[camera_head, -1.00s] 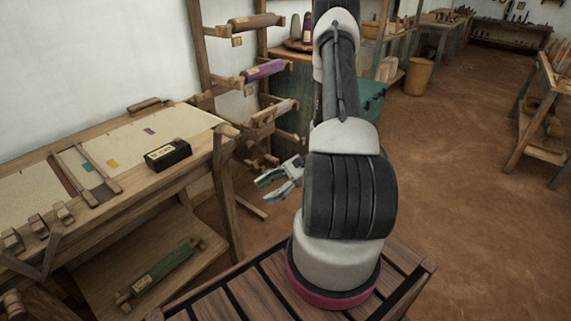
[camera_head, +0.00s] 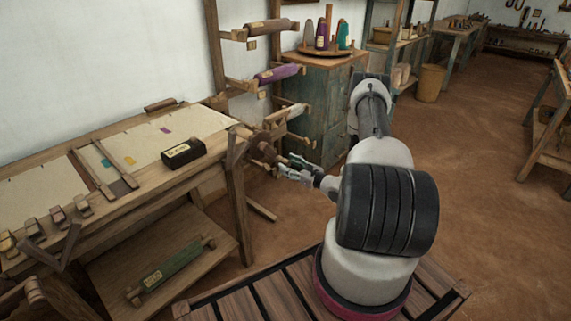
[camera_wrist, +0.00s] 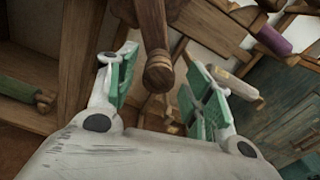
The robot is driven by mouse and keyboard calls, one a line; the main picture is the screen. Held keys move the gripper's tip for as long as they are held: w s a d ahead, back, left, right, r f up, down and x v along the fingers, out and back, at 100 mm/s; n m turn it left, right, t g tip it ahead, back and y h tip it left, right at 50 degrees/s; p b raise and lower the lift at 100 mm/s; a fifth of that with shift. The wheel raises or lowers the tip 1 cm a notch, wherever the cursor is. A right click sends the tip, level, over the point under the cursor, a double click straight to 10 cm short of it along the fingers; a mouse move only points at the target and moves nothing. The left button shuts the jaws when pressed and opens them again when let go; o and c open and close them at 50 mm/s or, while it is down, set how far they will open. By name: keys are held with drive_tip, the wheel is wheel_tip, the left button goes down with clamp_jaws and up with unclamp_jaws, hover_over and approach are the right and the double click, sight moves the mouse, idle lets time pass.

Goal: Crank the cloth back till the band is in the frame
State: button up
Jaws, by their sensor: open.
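The cream cloth (camera_head: 190,122) lies on the loom's sloping top. Two wooden bars (camera_head: 92,172) cross it as a frame. A wooden crank with a handle (camera_head: 266,152) is at the loom's right end. My gripper (camera_head: 292,166) is open beside it. In the wrist view, a rounded wooden handle end (camera_wrist: 159,72) shows between the spread green-padded fingers (camera_wrist: 162,85), with gaps on both sides.
A black labelled box (camera_head: 183,152) sits on the loom's front edge. A green roll (camera_head: 170,270) lies on the shelf below. A rack with a purple roll (camera_head: 278,73) and a cabinet (camera_head: 325,105) stand behind the crank.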

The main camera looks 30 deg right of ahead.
drive_tip(key=shift+x, duration=1.45)
clamp_jaws()
drive_tip(key=shift+a, duration=0.1)
drive_tip(key=s+a+m, duration=0.3)
drive_tip(key=a+m, duration=0.7)
drive_tip(key=m, duration=0.3)
drive_tip(key=shift+s+f, duration=0.3)
drive_tip(key=shift+s, duration=0.05)
